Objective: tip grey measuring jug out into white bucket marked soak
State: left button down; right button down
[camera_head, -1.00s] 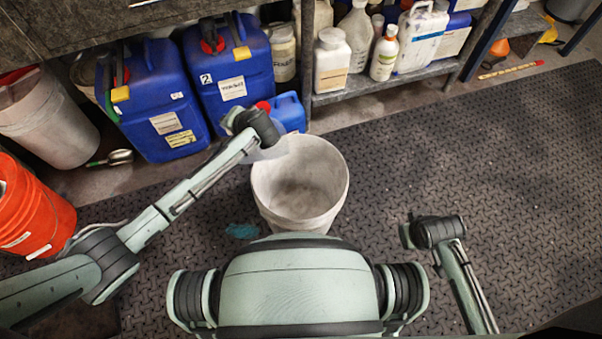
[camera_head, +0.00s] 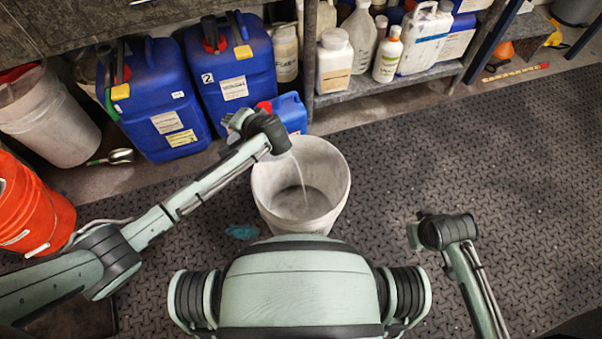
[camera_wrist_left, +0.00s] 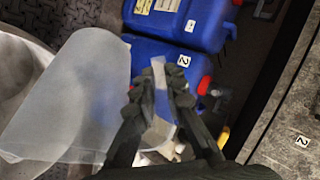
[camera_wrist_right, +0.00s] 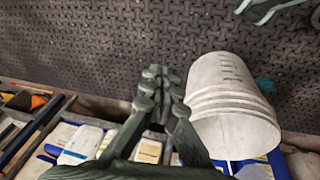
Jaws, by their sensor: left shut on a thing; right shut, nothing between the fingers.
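The white bucket (camera_head: 262,200) stands upright on the dark mat in the head view. It also shows in the right wrist view (camera_wrist_right: 225,95), with dark marks on its side too small to read. My left gripper (camera_head: 270,132) is above the bucket's far left rim, shut on the handle of the grey measuring jug (camera_wrist_left: 80,95). The jug is translucent and tilted over the bucket, mostly hidden by the gripper in the head view. A thin pale stream falls into the bucket. My right gripper (camera_head: 412,236) is shut and empty, right of the bucket.
Blue canisters (camera_head: 160,110) stand behind and left of the bucket, a small blue one (camera_head: 291,112) close by its far rim. An orange bucket (camera_head: 30,215) is at the far left. A shelf of bottles (camera_head: 385,85) runs along the back. The mat (camera_head: 500,180) at right is clear.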

pick_arm(q)
jog(key=shift+d+r, duration=0.1)
jog(key=shift+r, duration=0.05)
pick_arm(e)
jog(key=shift+r, duration=0.2)
jog(key=shift+w+r, duration=0.1)
jog(key=shift+r, duration=0.1)
pick_arm(q)
jog(key=shift+d, duration=0.1)
pick_arm(e)
jog(key=shift+w+a+r, duration=0.15)
jog(key=shift+r, duration=0.05)
pick_arm(q)
jog(key=shift+y, duration=0.3)
jog(key=shift+b, duration=0.3)
pick_arm(e)
jog(key=shift+r, duration=0.1)
pick_arm(q)
jog(key=shift+d, duration=0.1)
pick_arm(e)
jog(key=shift+d+r, duration=0.2)
jog(key=shift+r, duration=0.05)
jog(key=shift+d+r, duration=0.1)
jog(key=shift+d, duration=0.1)
jog(key=shift+r, duration=0.1)
